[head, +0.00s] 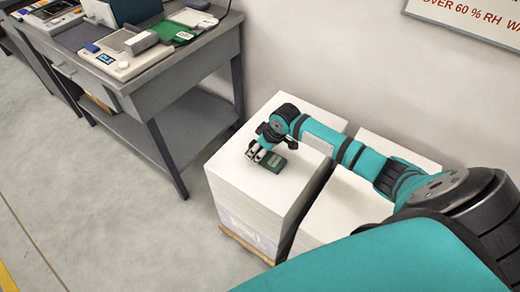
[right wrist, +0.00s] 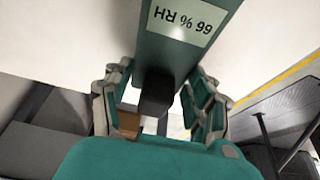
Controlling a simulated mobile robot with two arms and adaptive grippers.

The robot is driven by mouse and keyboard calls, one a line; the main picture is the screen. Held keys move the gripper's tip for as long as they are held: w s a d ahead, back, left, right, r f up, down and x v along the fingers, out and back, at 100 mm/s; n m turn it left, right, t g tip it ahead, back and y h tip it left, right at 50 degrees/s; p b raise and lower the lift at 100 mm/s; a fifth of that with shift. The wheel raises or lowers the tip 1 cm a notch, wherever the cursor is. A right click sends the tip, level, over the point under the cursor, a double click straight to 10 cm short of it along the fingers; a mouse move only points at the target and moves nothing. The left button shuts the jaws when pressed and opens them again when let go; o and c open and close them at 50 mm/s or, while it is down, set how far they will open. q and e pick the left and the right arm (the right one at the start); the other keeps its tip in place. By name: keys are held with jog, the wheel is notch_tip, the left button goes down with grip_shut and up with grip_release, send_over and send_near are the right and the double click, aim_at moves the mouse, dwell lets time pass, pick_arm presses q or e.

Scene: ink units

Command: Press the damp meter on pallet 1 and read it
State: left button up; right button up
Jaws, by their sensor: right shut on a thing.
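The damp meter (head: 271,161) is a small dark green box at the top of the left white paper stack (head: 232,190), on a wooden pallet. My right gripper (head: 258,152) is low over the stack, at the left end of the meter. In the right wrist view, the fingers of my right gripper (right wrist: 160,105) are shut on the narrow dark end of the meter (right wrist: 178,62). The meter's pale display, upside down in this view, reads 66 % RH. Whether the meter touches the paper is hard to tell. My left gripper is out of view.
A second white stack (head: 370,150) stands close on the right, partly behind my right arm. A grey bench (head: 185,75) with several devices stands at the upper left. A wall sign (head: 465,22), cut off, reads "OVER 60 % RH WA". The floor at left is clear.

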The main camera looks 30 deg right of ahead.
jog(key=shift+f+p, duration=0.1)
jog(key=shift+p, duration=0.2)
dwell(1.2)
notch_tip(320, 180, up, 7)
jog(key=p, duration=0.8)
dwell(1.2)
